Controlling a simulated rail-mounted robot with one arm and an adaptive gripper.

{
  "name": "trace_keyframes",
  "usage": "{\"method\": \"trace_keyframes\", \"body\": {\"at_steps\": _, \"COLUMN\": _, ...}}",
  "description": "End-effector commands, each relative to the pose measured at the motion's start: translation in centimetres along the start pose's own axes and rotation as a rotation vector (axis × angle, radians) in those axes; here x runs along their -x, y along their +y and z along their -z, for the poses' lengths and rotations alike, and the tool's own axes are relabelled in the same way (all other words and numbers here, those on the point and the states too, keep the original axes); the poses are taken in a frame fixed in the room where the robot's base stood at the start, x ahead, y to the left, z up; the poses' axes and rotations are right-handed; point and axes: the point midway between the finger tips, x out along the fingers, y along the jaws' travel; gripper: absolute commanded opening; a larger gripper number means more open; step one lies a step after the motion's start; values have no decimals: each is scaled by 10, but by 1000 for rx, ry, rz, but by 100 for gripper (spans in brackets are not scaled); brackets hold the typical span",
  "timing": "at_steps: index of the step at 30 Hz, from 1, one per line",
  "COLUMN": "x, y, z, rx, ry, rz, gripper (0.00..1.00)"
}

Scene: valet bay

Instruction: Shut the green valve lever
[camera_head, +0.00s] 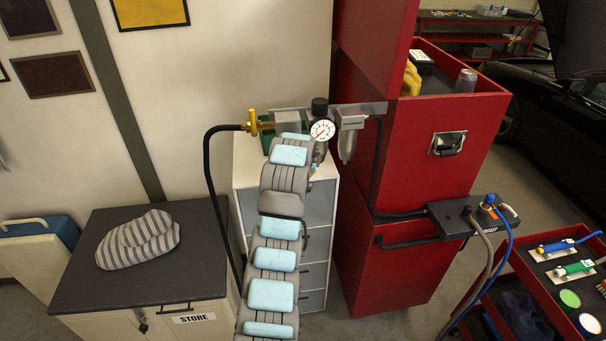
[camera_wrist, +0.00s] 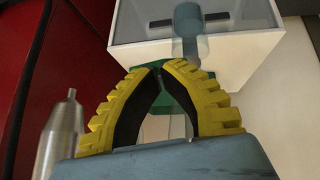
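A green part (camera_head: 267,141), which I take for the valve lever, shows beside my arm under the air-line fittings; my arm hides much of it. In the wrist view, green (camera_wrist: 168,104) shows between and behind my fingers. My gripper (camera_wrist: 157,69) has yellow ribbed fingers with black pads. Their tips meet or nearly meet, with a gap lower down between the bowed pads. I cannot tell whether the tips pinch the green part or only overlap it in the picture. In the head view my gripper is hidden behind my arm.
A pressure gauge (camera_head: 321,130) and a filter bowl (camera_head: 347,144) sit close to my arm's end. A yellow handle (camera_head: 253,121) is left of them. A white drawer cabinet (camera_head: 319,220) stands below, a red cabinet (camera_head: 364,255) to its right. A striped cloth (camera_head: 137,241) lies at left.

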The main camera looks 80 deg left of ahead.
Motion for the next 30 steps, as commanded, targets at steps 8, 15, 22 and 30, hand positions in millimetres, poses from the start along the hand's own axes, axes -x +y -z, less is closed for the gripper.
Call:
{"method": "trace_keyframes", "body": {"at_steps": 8, "x": 2, "y": 0, "z": 0, "rx": 0, "ry": 1, "rz": 0, "gripper": 0}}
{"method": "trace_keyframes", "body": {"at_steps": 15, "x": 24, "y": 2, "z": 0, "rx": -3, "ry": 5, "rz": -2, "gripper": 0}}
{"method": "trace_keyframes", "body": {"at_steps": 22, "x": 56, "y": 3, "z": 0, "rx": -3, "ry": 6, "rz": -4, "gripper": 0}}
{"method": "trace_keyframes", "body": {"at_steps": 30, "x": 97, "y": 3, "z": 0, "rx": -4, "ry": 1, "rz": 0, "gripper": 0}}
